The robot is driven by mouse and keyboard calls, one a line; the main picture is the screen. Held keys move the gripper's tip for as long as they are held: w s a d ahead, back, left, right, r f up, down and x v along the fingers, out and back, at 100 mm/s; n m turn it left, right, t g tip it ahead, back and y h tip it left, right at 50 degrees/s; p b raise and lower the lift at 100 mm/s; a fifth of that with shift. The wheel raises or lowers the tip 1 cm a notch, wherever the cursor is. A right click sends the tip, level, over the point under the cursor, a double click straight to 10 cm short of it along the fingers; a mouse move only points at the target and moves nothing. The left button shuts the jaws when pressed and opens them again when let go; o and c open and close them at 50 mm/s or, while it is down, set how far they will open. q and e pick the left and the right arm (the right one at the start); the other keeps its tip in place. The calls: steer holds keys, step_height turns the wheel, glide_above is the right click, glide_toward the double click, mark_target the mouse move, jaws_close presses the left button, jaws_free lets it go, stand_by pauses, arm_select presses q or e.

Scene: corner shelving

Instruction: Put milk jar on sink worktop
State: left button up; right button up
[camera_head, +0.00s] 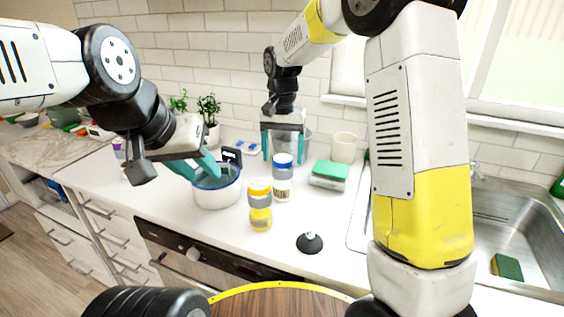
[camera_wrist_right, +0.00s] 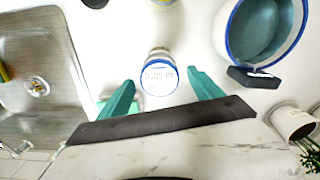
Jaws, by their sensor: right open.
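The milk jar (camera_head: 282,178), white with a blue lid, stands upright on the white worktop (camera_head: 335,222), left of the sink. My right gripper (camera_head: 283,150) is open and empty, behind and above the jar. In the right wrist view the jar (camera_wrist_right: 158,76) lies ahead, in the gap between the right gripper's open fingers (camera_wrist_right: 163,92), without visible contact. My left gripper (camera_head: 193,172) is open, tilted over the rim of the white pot; its fingers partly hide the pot.
A yellow jar (camera_head: 260,207) stands just in front of the milk jar. The white pot (camera_head: 217,192) is to the left, a green-topped box (camera_head: 329,174) to the right. A black-based object (camera_head: 309,243) sits near the front edge. The sink (camera_head: 515,232) is at right, partly behind my right arm.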

step_height(320, 180, up, 5)
steer(key=shift+f, duration=0.1)
steer(key=s+d+r+t+y, duration=0.1)
steer(key=s+d+r, duration=0.4)
steer(key=s, duration=0.1)
steer(key=s+d+n+t+y, duration=0.1)
steer(key=s+d+t, duration=0.4)
steer(key=s, duration=1.2)
steer(key=d+n, duration=0.1)
steer(key=d, duration=0.2)
steer(key=shift+s+r+n, duration=0.4)
